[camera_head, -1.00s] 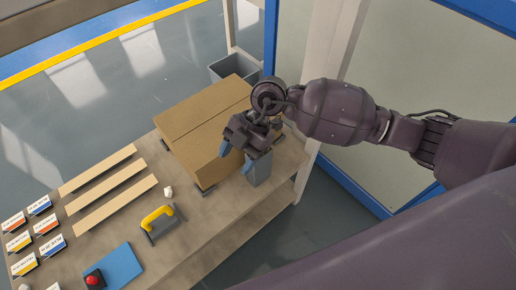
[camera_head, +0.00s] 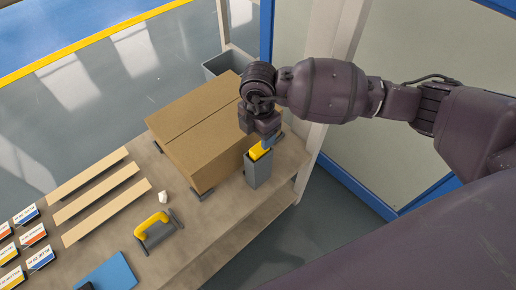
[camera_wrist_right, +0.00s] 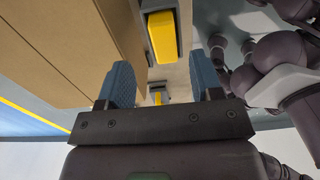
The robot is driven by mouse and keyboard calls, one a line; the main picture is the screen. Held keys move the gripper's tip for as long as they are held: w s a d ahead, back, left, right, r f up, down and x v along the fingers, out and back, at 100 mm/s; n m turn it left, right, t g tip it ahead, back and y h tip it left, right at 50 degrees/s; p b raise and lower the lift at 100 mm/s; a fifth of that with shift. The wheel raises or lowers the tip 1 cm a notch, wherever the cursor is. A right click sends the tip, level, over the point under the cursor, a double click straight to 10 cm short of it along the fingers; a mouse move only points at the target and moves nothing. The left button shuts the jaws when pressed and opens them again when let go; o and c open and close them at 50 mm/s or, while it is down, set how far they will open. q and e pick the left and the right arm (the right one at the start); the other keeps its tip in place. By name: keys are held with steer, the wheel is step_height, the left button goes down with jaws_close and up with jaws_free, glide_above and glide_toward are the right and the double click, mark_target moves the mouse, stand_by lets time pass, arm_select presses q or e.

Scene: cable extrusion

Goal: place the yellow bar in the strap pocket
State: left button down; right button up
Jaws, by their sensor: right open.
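The yellow bar (camera_head: 257,151) stands in the mouth of the grey strap pocket (camera_head: 258,172) at the table's right end. Its top sticks out above the rim; its lower part is hidden. My right gripper (camera_head: 266,143) is just above and behind the bar, with its jaws partly hidden. In the right wrist view my gripper (camera_wrist_right: 162,72) has its two blue fingers spread with nothing between them. The bar (camera_wrist_right: 163,37) shows there beyond the fingertips, against the grey pocket. My left gripper is not in view.
A large cardboard box (camera_head: 195,130) stands close left of the pocket. A yellow-handled grey tool (camera_head: 152,224), a small white piece (camera_head: 163,197), wooden strips (camera_head: 107,212) and a blue mat (camera_head: 108,272) lie further left. A grey bin (camera_head: 232,60) is behind the box.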

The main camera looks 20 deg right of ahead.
mark_target(259, 151)
steer(key=f, duration=0.1)
steer(key=f+b, duration=0.1)
steer(key=f, duration=0.2)
steer(key=shift+s+f+b, duration=0.2)
steer(key=shift+s+b, duration=0.2)
steer(key=shift+w+f, duration=0.1)
steer(key=shift+f, duration=0.25)
steer(key=shift+r, duration=0.15)
steer(key=c, duration=1.1)
